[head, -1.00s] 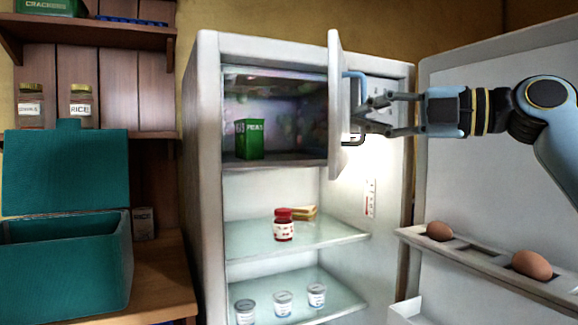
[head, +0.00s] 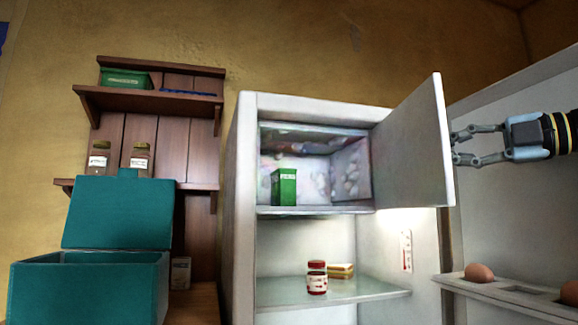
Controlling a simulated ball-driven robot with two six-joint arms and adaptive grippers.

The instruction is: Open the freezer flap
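The freezer flap (head: 413,150) is a pale panel hinged at the right side of the freezer compartment. It stands swung wide open, out to the right. Inside the compartment (head: 352,172) a green peas box (head: 284,187) stands upright on its floor. My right gripper (head: 456,147) is just right of the flap's free edge, with its fingers spread. I see nothing held between them. The flap may hide the fingertips slightly, and I cannot tell whether they touch it. The flap's handle is not visible. My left gripper is not in view.
The fridge door (head: 500,215) stands open at the right, with eggs (head: 479,273) in its rack. A red-lidded jar (head: 317,277) and a sandwich (head: 341,270) sit on the glass shelf below. A teal box (head: 90,290) with raised lid stands at the left.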

